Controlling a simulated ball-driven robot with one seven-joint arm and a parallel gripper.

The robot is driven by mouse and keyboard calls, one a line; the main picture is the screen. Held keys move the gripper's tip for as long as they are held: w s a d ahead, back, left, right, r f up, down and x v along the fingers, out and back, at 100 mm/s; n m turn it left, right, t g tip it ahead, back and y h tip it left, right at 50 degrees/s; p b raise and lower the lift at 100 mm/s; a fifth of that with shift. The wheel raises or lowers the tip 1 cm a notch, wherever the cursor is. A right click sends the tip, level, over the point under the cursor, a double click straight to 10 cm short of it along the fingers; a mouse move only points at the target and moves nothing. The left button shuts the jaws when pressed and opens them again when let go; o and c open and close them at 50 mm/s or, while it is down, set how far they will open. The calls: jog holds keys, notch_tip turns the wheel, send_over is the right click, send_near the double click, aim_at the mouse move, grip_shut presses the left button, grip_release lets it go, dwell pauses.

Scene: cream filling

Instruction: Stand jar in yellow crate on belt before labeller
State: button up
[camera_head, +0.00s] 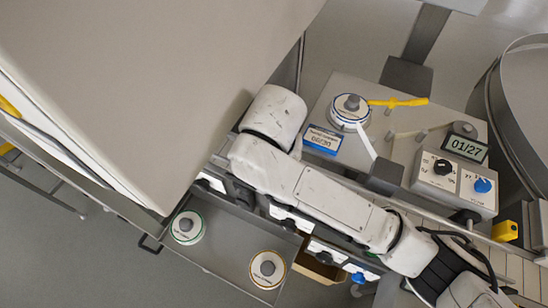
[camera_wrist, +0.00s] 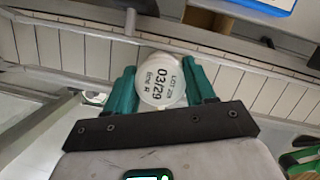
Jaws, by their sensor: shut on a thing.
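In the wrist view my gripper (camera_wrist: 162,74) has its green fingers shut on the white jar (camera_wrist: 162,88), one on each side. The jar's top faces the camera and carries black print, "03/29". Behind the jar runs the pale slatted belt (camera_wrist: 75,58); I cannot tell whether the jar touches it. In the head view the labeller (camera_head: 345,92) is a grey plate with a label roll, yellow arm and display reading "01/27". My arm crosses in front of it, and my fingers and the jar are out of that view. I cannot make out a yellow crate.
An open grey drawer (camera_head: 225,243) holds a green-edged label roll (camera_head: 188,228) and an orange-edged one (camera_head: 268,268). A control box (camera_head: 455,182) with knobs and a small yellow block (camera_head: 504,231) stand right of my arm. A large beige panel (camera_head: 130,80) fills the upper left.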

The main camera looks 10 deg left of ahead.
jog(key=shift+s+f+b, duration=0.2)
jog(key=shift+f+b, duration=0.15)
jog(key=shift+f, duration=0.35)
jog(key=o, duration=1.1)
jog(key=shift+s+a+f, duration=0.1)
jog(key=shift+f, duration=0.1)
jog(key=shift+o, duration=0.4)
jog(key=shift+r, duration=0.95)
jog(key=v, duration=0.2)
jog(key=p+v, duration=0.1)
jog(key=v, duration=0.3)
jog(key=shift+w+r, duration=0.25)
jog(key=shift+w, duration=0.1)
jog(key=shift+s+r+p, duration=0.2)
jog(key=shift+r+p, duration=0.15)
jog(key=shift+r, duration=0.05)
